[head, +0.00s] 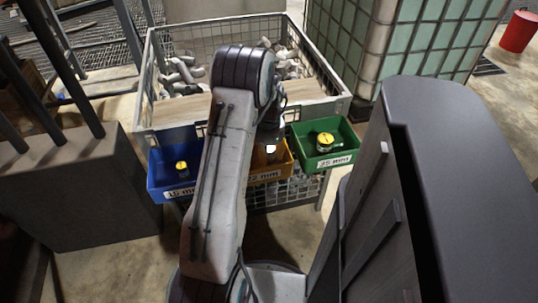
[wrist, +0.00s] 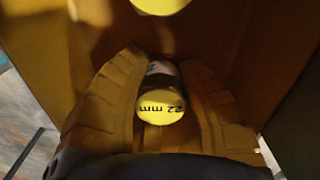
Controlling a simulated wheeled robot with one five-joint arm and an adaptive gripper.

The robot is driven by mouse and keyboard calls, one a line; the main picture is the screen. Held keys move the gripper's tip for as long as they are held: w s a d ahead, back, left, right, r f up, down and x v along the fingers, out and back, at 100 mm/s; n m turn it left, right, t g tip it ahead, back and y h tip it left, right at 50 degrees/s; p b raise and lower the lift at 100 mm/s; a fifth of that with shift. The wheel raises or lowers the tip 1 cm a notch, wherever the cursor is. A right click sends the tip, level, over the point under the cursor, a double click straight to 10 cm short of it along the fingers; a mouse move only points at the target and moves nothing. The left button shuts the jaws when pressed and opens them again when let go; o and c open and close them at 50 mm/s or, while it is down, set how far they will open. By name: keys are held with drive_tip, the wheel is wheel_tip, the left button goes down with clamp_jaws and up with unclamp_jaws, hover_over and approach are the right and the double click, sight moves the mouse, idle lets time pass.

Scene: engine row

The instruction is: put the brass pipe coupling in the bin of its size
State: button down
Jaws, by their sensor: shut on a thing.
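The pipe coupling (wrist: 160,108) shows in the wrist view with a yellow end face marked "22 mm", upside down. My gripper (wrist: 160,66) is shut on it, one finger on each side. Both are within the walls of the orange bin (wrist: 235,45), and another yellow-faced piece (wrist: 160,4) shows at the top edge. In the head view the orange bin (head: 282,172), labelled "22 mm", stands between the blue bin (head: 158,178) and the green bin (head: 342,134). My arm hides most of the orange bin and the coupling there. Whether the coupling touches the bin floor I cannot tell.
The green bin is labelled "35 mm"; the blue bin's label is partly readable. Each holds a yellow-topped piece (head: 181,166) (head: 325,140). A wire-sided crate (head: 345,105) with grey pipe fittings stands behind. A grey block (head: 85,200) is at the left.

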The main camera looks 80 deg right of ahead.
sight(269, 148)
drive_tip(key=shift+f, duration=0.1)
drive_tip(key=c, duration=1.2)
unclamp_jaws()
wheel_tip(269, 148, up, 12)
drive_tip(key=shift+r+p, duration=0.1)
drive_tip(key=shift+p, duration=1.1)
